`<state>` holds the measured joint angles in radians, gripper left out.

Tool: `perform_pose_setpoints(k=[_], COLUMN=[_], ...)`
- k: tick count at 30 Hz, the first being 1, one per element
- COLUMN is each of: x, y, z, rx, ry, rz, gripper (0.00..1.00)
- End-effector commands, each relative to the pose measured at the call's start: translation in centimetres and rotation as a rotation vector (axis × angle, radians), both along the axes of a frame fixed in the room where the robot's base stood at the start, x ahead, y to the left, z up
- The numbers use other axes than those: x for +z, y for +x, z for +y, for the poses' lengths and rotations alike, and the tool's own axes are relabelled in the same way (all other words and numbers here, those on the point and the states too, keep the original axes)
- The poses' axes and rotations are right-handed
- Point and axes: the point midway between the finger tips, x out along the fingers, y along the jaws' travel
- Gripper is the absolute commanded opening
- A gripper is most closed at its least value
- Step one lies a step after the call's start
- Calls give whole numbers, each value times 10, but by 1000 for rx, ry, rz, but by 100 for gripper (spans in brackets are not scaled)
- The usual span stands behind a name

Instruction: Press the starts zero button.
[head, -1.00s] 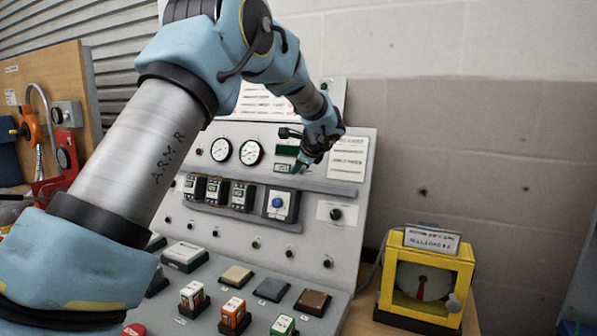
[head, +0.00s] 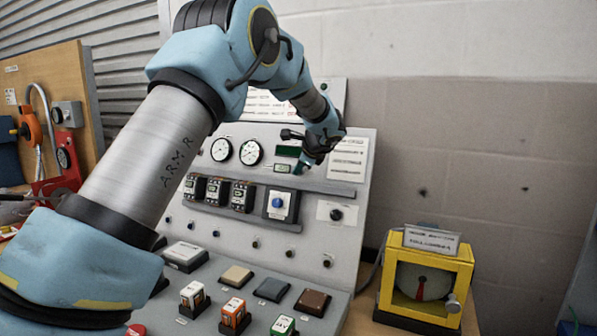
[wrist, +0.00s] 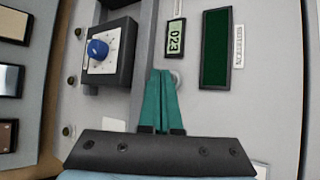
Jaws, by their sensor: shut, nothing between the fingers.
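My gripper (wrist: 163,76) is shut and empty, its teal fingers together, with the tips at the sloped panel. In the wrist view a small round pale button (wrist: 177,79) shows just right of the fingertips, partly hidden by them; I cannot tell whether they touch it. A small counter display (wrist: 175,38), which seems to read 023, lies beyond it. No readable label marks the button as starts zero. In the head view my gripper (head: 299,167) is at the panel just right of the counter display (head: 282,168), and the button is hidden there.
A dark green screen (wrist: 215,48) is right of the counter in the wrist view. A blue knob on a dark box (wrist: 98,50) is left of the fingers. A ledge (head: 325,185) runs below the counter. A yellow-framed dial box (head: 465,270) stands right of the panel.

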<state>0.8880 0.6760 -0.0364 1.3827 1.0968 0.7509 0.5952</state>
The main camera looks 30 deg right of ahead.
Motion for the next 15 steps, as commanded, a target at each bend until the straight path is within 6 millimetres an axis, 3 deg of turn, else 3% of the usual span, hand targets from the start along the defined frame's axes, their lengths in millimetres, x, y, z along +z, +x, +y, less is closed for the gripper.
perform_pose_setpoints(k=[15], x=[-2], y=[3], z=[-4], rx=[-1], ry=[1], rz=[1], gripper=[0])
